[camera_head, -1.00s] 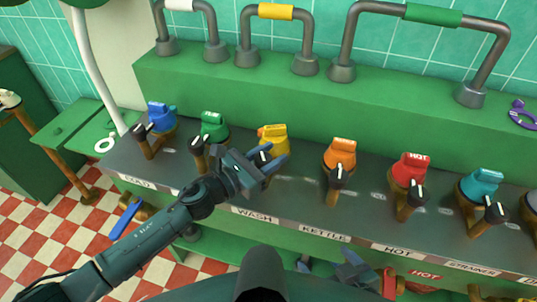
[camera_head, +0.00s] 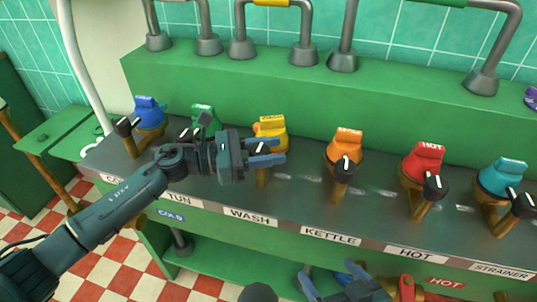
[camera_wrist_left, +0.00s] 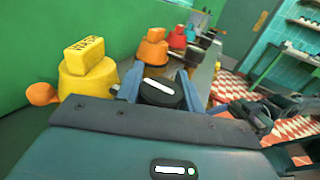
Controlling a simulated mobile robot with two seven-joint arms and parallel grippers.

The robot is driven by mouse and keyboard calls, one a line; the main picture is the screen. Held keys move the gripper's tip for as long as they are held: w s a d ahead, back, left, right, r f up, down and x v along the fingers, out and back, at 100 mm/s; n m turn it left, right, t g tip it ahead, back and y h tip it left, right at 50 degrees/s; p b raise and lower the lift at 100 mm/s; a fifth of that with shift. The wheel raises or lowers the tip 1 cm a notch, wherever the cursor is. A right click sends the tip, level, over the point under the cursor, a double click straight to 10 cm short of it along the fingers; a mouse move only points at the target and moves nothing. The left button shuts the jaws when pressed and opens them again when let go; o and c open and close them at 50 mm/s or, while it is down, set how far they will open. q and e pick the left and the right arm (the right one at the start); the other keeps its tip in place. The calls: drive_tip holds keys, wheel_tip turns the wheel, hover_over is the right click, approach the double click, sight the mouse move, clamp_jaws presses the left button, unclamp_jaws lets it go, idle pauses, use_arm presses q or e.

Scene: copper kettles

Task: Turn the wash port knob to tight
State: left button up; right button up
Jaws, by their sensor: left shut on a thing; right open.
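The wash port is the yellow capped fitting (camera_head: 271,131), behind the WASH label (camera_head: 250,216). It also shows large in the left wrist view (camera_wrist_left: 87,69). Its black knob (camera_wrist_left: 161,92) carries a white line, which runs across the left wrist picture. My left gripper (camera_head: 266,153) is shut on this knob, with one finger on each side. In the head view the gripper hides the knob, and only its post (camera_head: 262,178) shows below. My right gripper (camera_head: 333,279) is open and empty at the bottom, below the front edge of the counter.
Similar ports with black knobs stand in a row: blue (camera_head: 149,112) and green (camera_head: 203,118) to the left, orange (camera_head: 346,146), red (camera_head: 423,163) and teal (camera_head: 502,178) to the right. Grey pipe handles stand on the green ledge (camera_head: 270,88) behind.

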sight(268, 147)
idle(0.3)
use_arm(q)
drive_tip(key=o, duration=1)
wheel_tip(268, 147, up, 9)
drive_tip(key=shift+f+p, duration=0.1)
drive_tip(key=shift+p, duration=0.3)
drive_tip(key=shift+r, duration=0.6)
use_arm(e)
drive_tip(key=shift+w+a+f, duration=0.1)
drive_tip(key=shift+a+f, duration=0.05)
use_arm(q)
drive_tip(key=shift+r, duration=0.1)
